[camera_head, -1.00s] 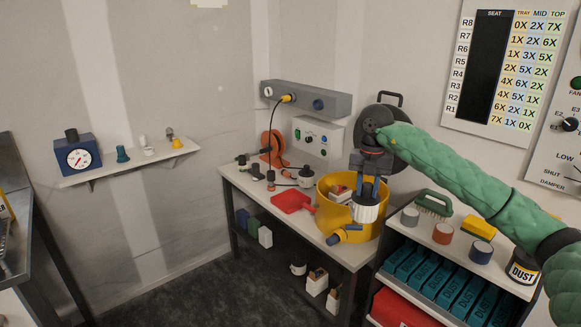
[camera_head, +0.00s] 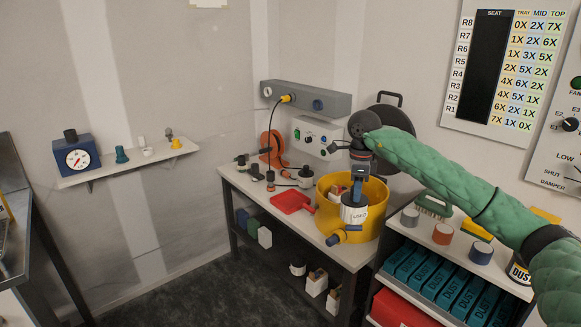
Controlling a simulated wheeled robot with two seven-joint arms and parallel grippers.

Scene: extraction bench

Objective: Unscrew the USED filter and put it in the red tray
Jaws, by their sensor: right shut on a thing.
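The USED filter (camera_head: 354,212) is a white cylinder with a dark top and a label that reads USED. It shows upright in front of the wall of a yellow drum (camera_head: 373,222); I cannot tell whether it is still attached below. My right gripper (camera_head: 357,195) comes down from above and is shut on the filter's top. A shallow red tray (camera_head: 290,202) with a short handle-like end lies on the bench left of the drum. My left gripper is not in view.
Corded tools (camera_head: 305,177) stand behind the red tray. A shelf (camera_head: 445,247) with small cans and a brush stands right. A red box (camera_head: 400,310) is on its lower level.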

